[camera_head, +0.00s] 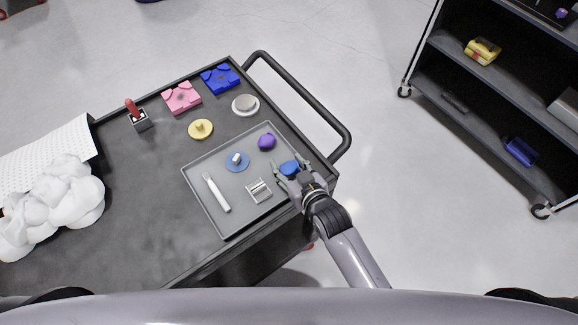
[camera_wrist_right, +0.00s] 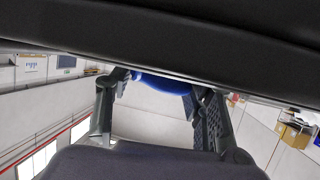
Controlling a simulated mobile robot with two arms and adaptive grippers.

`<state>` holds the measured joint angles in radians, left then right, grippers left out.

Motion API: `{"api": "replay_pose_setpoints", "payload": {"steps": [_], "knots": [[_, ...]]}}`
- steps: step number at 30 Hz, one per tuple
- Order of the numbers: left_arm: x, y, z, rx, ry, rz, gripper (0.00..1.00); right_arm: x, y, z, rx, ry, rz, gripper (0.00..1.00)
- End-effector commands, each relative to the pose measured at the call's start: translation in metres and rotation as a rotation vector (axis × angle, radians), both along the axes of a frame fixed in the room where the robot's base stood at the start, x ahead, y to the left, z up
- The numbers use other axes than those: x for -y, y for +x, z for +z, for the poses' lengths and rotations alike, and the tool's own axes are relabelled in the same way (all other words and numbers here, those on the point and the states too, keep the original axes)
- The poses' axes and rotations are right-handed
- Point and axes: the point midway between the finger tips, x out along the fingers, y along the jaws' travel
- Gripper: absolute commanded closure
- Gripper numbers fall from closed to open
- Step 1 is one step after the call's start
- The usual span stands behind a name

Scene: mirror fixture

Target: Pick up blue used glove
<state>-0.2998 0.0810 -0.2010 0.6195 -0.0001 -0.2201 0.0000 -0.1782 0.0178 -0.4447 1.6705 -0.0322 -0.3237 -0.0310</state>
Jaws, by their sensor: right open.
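A small rounded blue item (camera_head: 289,167), which looks like the crumpled blue glove, lies at the right corner of the grey tray (camera_head: 218,150) on the dark cart. My right gripper (camera_head: 291,171) is over that corner, with its open fingers on either side of the blue item. In the right wrist view, the blue item (camera_wrist_right: 160,84) shows between the two spread fingers, partly hidden by a dark band. I cannot tell whether the fingers touch it. My left gripper is not in view.
On the tray are a purple lump (camera_head: 267,141), a blue disc (camera_head: 234,166), a white tool (camera_head: 216,193) and a metal block (camera_head: 259,190). Pink (camera_head: 181,98) and blue (camera_head: 220,78) fixtures stand behind. The cart handle (camera_head: 318,112) is right of the tray.

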Motion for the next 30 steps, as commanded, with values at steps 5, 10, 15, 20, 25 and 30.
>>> {"api": "replay_pose_setpoints", "payload": {"steps": [5, 10, 15, 20, 25, 30], "knots": [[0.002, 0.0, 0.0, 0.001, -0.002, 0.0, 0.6, 0.0, 0.0, 0.0, 0.0, 0.0, 0.0, 0.52], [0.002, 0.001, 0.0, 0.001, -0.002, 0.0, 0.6, 0.0, 0.0, 0.0, 0.0, 0.0, 0.0, 0.64], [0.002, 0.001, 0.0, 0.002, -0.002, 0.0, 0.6, 0.0, 0.0, 0.0, 0.0, 0.0, 0.0, 0.68], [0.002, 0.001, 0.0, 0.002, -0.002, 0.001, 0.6, 0.0, 0.0, 0.001, 0.0, 0.0, 0.0, 0.69], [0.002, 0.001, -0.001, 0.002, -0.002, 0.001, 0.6, 0.0, 0.0, 0.011, 0.002, 0.001, 0.0, 0.69], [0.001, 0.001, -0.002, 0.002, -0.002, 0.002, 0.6, 0.0, 0.0, 0.043, 0.005, 0.003, 0.0, 0.69]]}}
